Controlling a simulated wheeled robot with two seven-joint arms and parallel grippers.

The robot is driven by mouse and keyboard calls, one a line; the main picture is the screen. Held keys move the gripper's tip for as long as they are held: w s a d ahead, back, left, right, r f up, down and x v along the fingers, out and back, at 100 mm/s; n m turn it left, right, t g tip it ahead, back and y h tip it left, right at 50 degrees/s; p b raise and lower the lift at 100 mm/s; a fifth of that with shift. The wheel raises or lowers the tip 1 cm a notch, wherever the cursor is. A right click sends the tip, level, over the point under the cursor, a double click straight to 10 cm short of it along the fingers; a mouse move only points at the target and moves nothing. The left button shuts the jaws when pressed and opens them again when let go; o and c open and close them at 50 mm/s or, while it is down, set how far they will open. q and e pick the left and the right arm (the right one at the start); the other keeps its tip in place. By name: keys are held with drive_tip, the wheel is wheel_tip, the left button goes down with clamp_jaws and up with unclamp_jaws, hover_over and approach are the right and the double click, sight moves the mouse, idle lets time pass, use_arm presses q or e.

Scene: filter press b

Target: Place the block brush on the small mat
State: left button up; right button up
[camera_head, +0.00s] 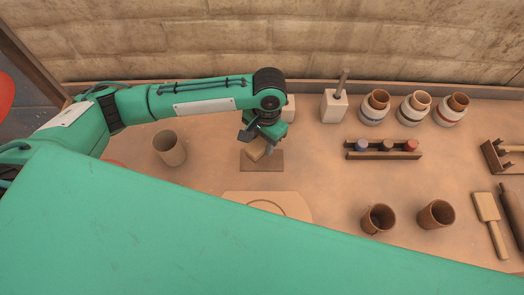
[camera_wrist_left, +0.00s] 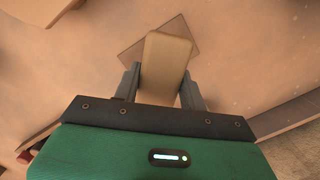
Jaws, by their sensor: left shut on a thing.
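The block brush (camera_head: 256,150) is a small tan wooden block, held over the small mat. My left gripper (camera_head: 262,141) is shut on it. In the left wrist view the brush (camera_wrist_left: 164,62) sits between the two fingers of the gripper (camera_wrist_left: 161,88). The small mat (camera_head: 265,166) is a brown rectangle on the table, partly hidden by the brush and gripper. In the left wrist view the mat (camera_wrist_left: 133,57) shows under the brush, turned at an angle to it. I cannot tell whether the brush touches the mat. My right gripper is not in view.
A tan cup (camera_head: 169,149) stands left of the mat. A pale block with a handle (camera_head: 334,107) and a rack with coloured pieces (camera_head: 383,154) stand to the right. A pale board (camera_head: 290,203) lies in front. Two brown cups (camera_head: 378,219) (camera_head: 436,214) stand front right.

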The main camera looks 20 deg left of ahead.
sight(262, 153)
use_arm(q)
wheel_tip(262, 153, down, 2)
drive_tip(key=shift+f, duration=0.2)
wheel_tip(262, 153, down, 4)
drive_tip(key=shift+r, duration=0.1)
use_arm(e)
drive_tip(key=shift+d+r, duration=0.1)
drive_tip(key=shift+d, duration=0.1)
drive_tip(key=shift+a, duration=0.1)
use_arm(q)
drive_tip(key=o, duration=1.1)
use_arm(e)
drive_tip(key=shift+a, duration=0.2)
